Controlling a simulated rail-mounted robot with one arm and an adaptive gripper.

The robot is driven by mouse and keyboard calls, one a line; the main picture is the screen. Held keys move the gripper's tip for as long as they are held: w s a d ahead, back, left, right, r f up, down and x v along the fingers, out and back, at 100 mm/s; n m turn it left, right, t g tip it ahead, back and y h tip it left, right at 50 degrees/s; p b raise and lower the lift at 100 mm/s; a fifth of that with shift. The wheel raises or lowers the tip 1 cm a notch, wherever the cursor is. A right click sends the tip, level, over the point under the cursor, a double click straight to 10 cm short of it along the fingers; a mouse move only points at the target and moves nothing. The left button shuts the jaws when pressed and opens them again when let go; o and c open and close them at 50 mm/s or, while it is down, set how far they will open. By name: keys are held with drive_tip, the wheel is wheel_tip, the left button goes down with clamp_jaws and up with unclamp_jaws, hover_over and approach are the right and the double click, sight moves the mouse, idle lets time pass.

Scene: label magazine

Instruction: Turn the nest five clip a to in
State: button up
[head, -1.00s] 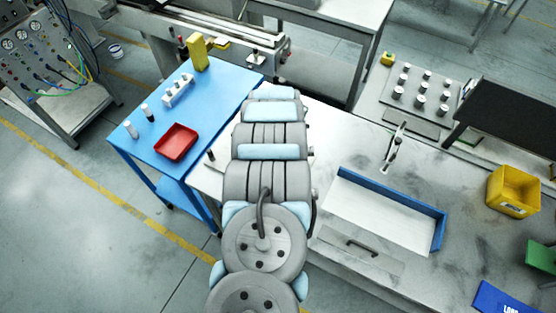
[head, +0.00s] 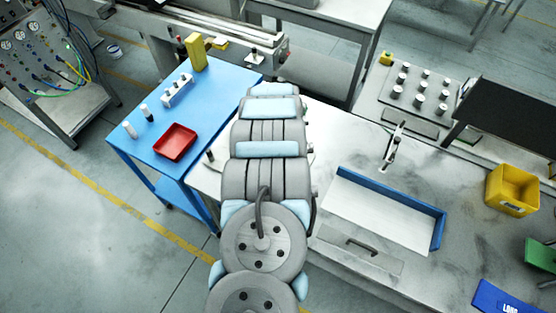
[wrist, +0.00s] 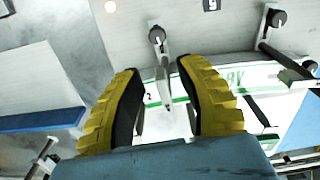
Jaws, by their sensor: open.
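In the wrist view my gripper (wrist: 157,68) is open, its two yellow, black-padded fingers spread apart. A metal clip lever with a dark round pivot (wrist: 157,35) lies between the fingers, its narrow end pointing down the picture over a white card with green print (wrist: 158,88). I cannot tell whether the fingers touch it. A second clip with a dark pivot (wrist: 277,18) stands to the right, its arm reaching down to the right. A plate marked 5 (wrist: 211,4) shows at the top edge between them. In the head view my arm hides the gripper and this nest.
In the wrist view a blue edge strip (wrist: 42,121) and another post with a lever (wrist: 42,157) lie at left. In the head view the bench holds a blue-edged white tray (head: 440,232) and a yellow bin (head: 512,190). A blue table (head: 160,130) stands at left.

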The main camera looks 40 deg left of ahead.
drive_tip(key=shift+r, duration=3.4)
